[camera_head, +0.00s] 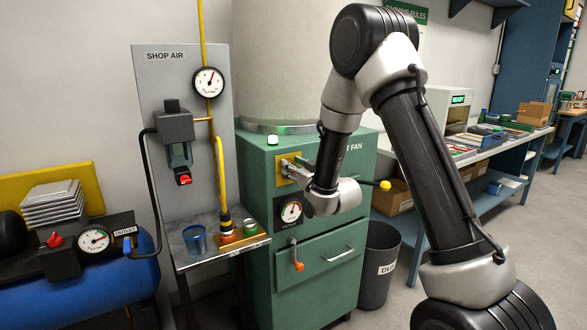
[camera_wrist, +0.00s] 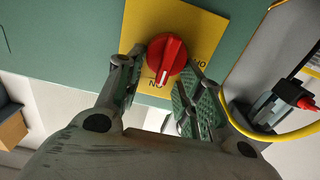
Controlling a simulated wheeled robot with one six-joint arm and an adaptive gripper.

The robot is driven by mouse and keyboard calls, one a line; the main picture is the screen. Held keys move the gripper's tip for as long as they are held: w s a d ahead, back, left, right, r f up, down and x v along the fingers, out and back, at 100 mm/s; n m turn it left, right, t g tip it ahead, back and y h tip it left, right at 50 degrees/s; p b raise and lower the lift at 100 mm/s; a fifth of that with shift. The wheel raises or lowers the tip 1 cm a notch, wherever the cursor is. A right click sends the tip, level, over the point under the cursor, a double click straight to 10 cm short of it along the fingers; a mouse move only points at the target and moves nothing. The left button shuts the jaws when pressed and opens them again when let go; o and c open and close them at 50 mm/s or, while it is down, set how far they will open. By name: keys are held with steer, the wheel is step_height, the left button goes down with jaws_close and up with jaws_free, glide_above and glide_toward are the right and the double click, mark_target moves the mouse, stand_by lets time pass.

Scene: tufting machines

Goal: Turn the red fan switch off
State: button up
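The red fan switch (camera_wrist: 166,56) is a round knob with a raised bar handle on a yellow plate (camera_wrist: 198,30). In the wrist view, the white line on the handle points down toward the upside-down ON label; an OFF label is at the right. My gripper (camera_wrist: 161,84) is open, with one finger on each side of the knob; I cannot tell whether either touches it. In the head view, my gripper (camera_head: 288,168) is at the yellow plate (camera_head: 284,160) on the green fan cabinet (camera_head: 325,220) and hides the knob.
A lit green lamp (camera_head: 272,141) is on the cabinet top. A gauge (camera_head: 291,211) and an orange-handled lever (camera_head: 298,266) are below the switch. The shop air panel (camera_head: 160,75) with a yellow hose (camera_head: 221,170) stands at the left. A dark bin (camera_head: 378,270) is at the right.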

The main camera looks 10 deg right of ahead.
steer(key=shift+n, duration=0.3)
steer(key=shift+s+a+f+n, duration=0.15)
steer(key=shift+a+f+n, duration=0.25)
steer(key=shift+n, duration=2.45)
steer(key=shift+s+a+f+n, duration=0.1)
steer(key=shift+a+f+n, duration=0.3)
steer(key=shift+n, duration=2.5)
steer(key=shift+s+a+f+n, duration=0.15)
steer(key=shift+a+f+n, duration=0.2)
steer(key=shift+n, duration=2.5)
steer(key=shift+f, duration=0.1)
steer(key=o, duration=1)
steer(key=shift+d, duration=0.1)
